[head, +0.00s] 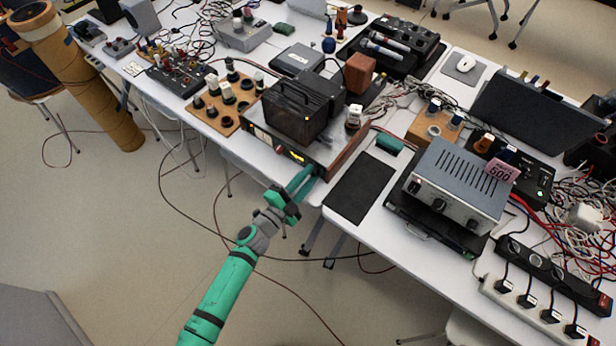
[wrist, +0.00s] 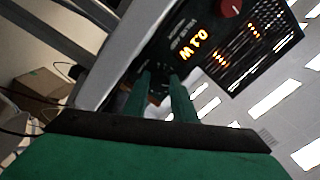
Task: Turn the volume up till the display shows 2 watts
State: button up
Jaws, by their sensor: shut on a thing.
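The amplifier (head: 345,148) stands at the front edge of the white table in the head view, with a dark caged box on top. Its small display (head: 297,158) glows yellow on the front panel. In the wrist view the display (wrist: 190,42) reads 0.1 W in orange digits, tilted. My gripper (head: 312,173) reaches the right part of that front panel. In the wrist view its two green fingers (wrist: 163,82) are shut on a small dark knob below the display. The knob is mostly hidden between the fingertips, so its marking cannot be read.
A black mat (head: 360,188) lies right of the amplifier. A grey metal unit (head: 458,187) stands farther right. A wooden board with tubes (head: 213,108) is to the left. A red knob (wrist: 230,8) shows beside the display. Cables hang below; the floor in front is open.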

jog(key=shift+d+m, duration=0.1)
jog(key=shift+m, duration=0.3)
jog(key=o, duration=1)
jog(key=shift+o, duration=0.2)
jog(key=shift+s+a, duration=0.4)
jog(key=shift+a, duration=0.05)
jog(key=v, duration=0.9)
jog(key=shift+s, duration=0.35)
jog(key=shift+a, duration=0.15)
